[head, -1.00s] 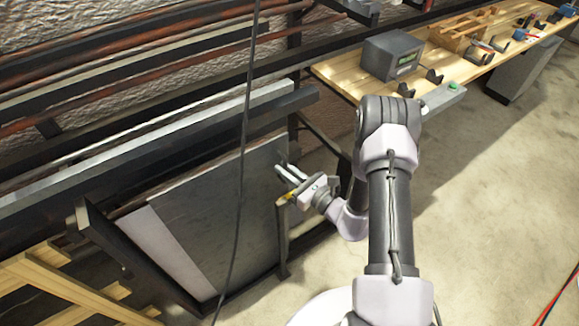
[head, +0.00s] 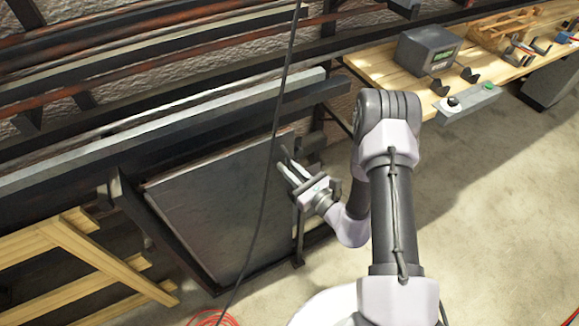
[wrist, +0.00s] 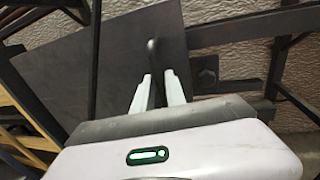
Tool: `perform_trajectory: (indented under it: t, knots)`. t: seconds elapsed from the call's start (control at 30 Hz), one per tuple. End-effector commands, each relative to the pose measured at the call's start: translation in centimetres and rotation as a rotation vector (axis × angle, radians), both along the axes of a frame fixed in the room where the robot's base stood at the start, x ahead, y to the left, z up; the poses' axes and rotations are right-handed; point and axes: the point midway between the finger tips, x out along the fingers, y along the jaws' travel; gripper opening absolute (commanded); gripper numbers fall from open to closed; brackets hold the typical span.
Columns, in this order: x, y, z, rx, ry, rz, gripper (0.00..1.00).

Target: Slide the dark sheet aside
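The dark sheet (head: 210,205) is a flat grey-black panel leaning in a dark rack. It fills the rack's width up to the left post, and a narrow gap shows at its right side. It also shows at the upper left in the wrist view (wrist: 95,70). My gripper (head: 285,168) is at the sheet's upper right edge. In the wrist view its two pale fingers (wrist: 158,90) stand on either side of a slim dark upright piece, seemingly a handle on the sheet, and appear closed on it. Its contact faces are hidden.
Dark rails (head: 200,125) run above the sheet along a rough wall. A black cable (head: 268,190) hangs in front. A wooden frame (head: 85,265) stands at the left. A wooden bench (head: 385,68) with a grey box (head: 428,50) is at the upper right.

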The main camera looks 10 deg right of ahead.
Motion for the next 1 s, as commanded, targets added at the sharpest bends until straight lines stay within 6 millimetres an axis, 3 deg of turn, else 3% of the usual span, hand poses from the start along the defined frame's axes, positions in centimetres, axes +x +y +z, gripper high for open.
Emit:
perform_trajectory:
  t: [0.07,0.47,1.0]
  knots:
    - [0.0,0.0,0.0,0.000,0.000,0.000,0.33]
    - [-0.7,-0.6,0.0,-0.001,0.001,-0.005,0.33]
    - [-12.6,-7.3,0.2,0.002,0.000,-0.010,0.33]
